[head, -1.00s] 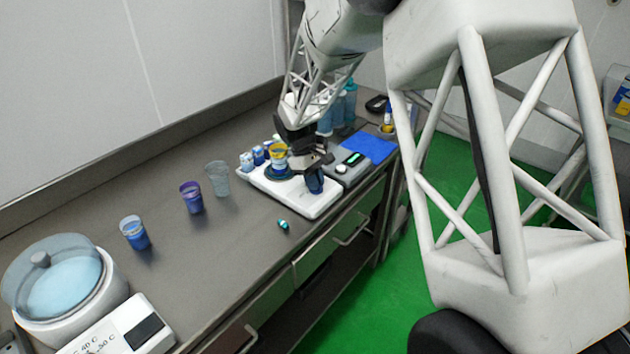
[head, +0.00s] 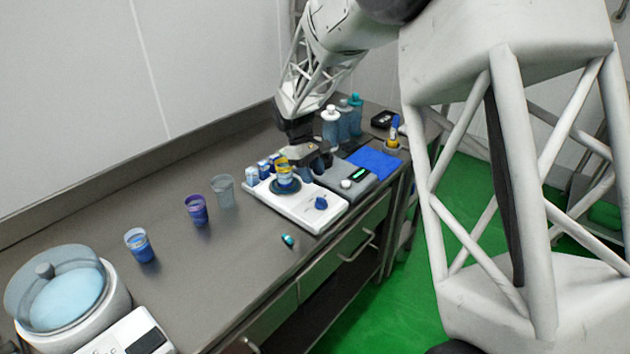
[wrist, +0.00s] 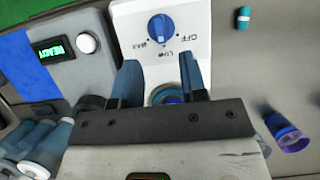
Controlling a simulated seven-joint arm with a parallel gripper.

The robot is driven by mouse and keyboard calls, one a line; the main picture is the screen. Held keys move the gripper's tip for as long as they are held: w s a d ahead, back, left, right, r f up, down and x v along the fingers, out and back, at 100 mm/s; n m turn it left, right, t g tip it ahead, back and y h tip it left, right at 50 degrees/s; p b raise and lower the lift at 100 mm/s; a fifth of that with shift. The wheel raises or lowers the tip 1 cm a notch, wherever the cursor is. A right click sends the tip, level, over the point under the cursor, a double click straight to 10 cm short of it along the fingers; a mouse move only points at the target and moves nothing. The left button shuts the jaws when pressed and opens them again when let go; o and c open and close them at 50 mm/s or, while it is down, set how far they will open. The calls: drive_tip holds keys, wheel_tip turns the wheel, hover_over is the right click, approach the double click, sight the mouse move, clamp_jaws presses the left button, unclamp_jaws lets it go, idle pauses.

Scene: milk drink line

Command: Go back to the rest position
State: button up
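My gripper (head: 314,170) is above the back right part of the white hotplate (head: 335,206) in the head view. In the wrist view its two blue fingers (wrist: 159,82) stand apart with nothing held between them. The hotplate's blue knob (wrist: 161,27) shows clear of the fingers, beside the OFF, LOW and MAX marks. The wrist view shows only part of a round blue shape behind the fingers.
A grey device with a READY display (wrist: 53,50) and a blue mat (head: 372,160) lie right of the hotplate. Bottles (head: 331,125) stand behind. Several cups (head: 139,245) stand to the left. A small teal item (head: 287,240) lies near the front edge.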

drive_tip(key=shift+r, duration=0.15)
drive_tip(key=s+d+r+m+t+y, duration=0.1)
drive_tip(key=s+d+r+m, duration=0.1)
drive_tip(key=s+d+r, duration=0.3)
drive_tip(key=s+d+r+m+t, duration=0.1)
drive_tip(key=s+r, duration=0.3)
drive_tip(key=s, duration=0.4)
drive_tip(key=s+d+r+m+t+y, duration=0.1)
drive_tip(key=s+d+r+m, duration=0.1)
drive_tip(key=s+d+r, duration=0.3)
drive_tip(key=s+d+m+t+y, duration=0.1)
drive_tip(key=s+m, duration=0.3)
drive_tip(key=s, duration=1.8)
drive_tip(key=shift+s+d+f+t, duration=0.2)
drive_tip(key=shift+d+t, duration=0.25)
drive_tip(key=shift+t, duration=0.45)
